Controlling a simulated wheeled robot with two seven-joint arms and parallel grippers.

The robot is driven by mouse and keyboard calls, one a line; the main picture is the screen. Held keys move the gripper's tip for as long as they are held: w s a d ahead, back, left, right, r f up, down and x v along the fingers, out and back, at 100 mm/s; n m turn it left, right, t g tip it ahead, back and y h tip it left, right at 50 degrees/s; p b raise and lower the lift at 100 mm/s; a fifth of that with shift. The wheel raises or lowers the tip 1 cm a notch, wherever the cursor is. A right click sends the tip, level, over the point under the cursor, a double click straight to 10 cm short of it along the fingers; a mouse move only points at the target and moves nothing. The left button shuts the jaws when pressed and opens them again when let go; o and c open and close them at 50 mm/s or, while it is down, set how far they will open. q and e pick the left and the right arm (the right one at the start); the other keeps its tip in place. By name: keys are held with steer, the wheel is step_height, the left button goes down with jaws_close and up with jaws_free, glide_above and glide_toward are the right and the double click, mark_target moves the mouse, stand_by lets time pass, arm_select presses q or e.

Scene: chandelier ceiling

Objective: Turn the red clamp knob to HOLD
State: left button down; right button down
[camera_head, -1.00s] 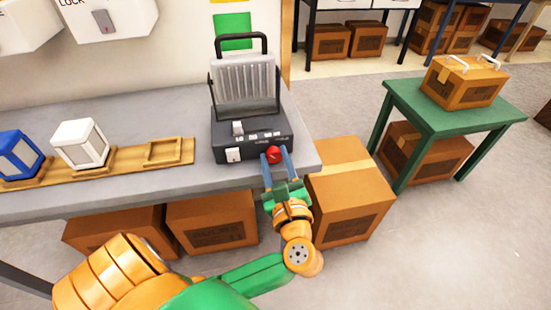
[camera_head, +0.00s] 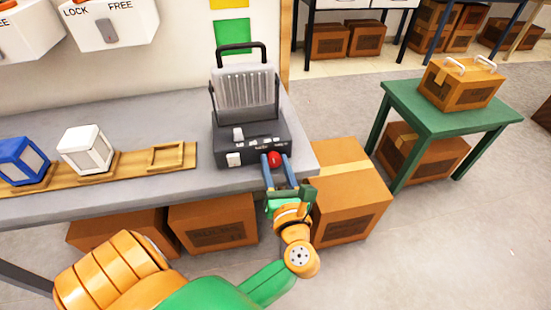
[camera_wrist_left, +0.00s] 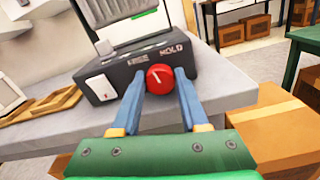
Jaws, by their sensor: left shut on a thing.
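The red clamp knob (camera_head: 274,159) is on the front face of a dark grey device (camera_head: 240,150) at the right end of the grey bench. Another label left of HOLD is too small to read. My left gripper (camera_head: 276,162) has its two blue fingers either side of the knob, shut on it. My right gripper is not in view.
A white switch (camera_wrist_left: 100,87) sits left of the knob. A wooden rack (camera_head: 110,165) with blue and white lanterns lies along the bench. Cardboard boxes (camera_head: 345,200) stand below and beside the bench. A green table (camera_head: 440,110) with a box is at right; floor between is clear.

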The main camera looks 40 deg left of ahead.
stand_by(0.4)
arm_select(q)
steer(key=shift+c, duration=2.1)
jaws_free()
steer(key=b+v, duration=0.1)
steer(key=v, duration=0.6)
steer(key=shift+b, duration=0.3)
